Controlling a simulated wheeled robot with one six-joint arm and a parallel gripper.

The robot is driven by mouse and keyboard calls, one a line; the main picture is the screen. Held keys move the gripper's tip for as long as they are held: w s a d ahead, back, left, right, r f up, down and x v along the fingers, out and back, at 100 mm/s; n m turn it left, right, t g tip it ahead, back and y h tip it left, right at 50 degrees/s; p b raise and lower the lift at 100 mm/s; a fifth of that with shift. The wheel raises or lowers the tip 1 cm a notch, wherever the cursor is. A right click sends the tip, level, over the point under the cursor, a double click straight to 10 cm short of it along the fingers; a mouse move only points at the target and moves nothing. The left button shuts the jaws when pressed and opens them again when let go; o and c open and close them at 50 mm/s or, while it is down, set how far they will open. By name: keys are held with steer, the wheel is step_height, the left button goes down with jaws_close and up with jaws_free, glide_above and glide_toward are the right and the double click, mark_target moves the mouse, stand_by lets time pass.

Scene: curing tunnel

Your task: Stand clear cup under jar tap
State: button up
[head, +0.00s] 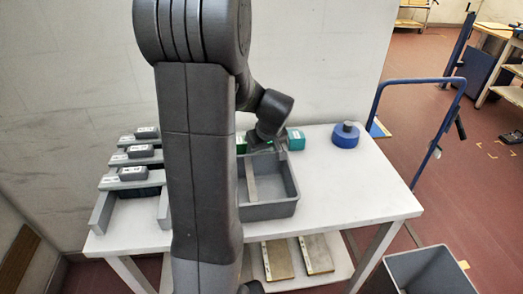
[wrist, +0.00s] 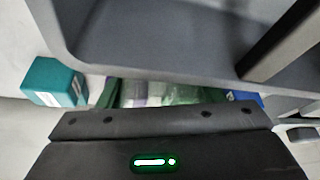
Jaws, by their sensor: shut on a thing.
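I cannot make out a clear cup or a jar with a tap in either view. My gripper (head: 268,136) is low at the back edge of the grey bin (head: 270,211), near the wall. In the wrist view its dark body with a green light (wrist: 155,161) fills the bottom. Just beyond it is a green and pale, partly see-through thing (wrist: 160,93), which the gripper appears shut on. Its shape is mostly hidden. Green also shows beside the gripper in the head view (head: 241,142). The fingertips are hidden.
A teal box (head: 295,139) stands just right of the gripper. A blue round thing with a grey top (head: 345,134) stands at the back right. Grey labelled blocks (head: 140,152) lie on rails at the left. The white table (head: 365,190) is clear at its right.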

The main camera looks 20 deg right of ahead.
steer(key=shift+f, duration=0.2)
steer(key=o, duration=1)
steer(key=shift+c, duration=0.2)
steer(key=shift+r, duration=0.1)
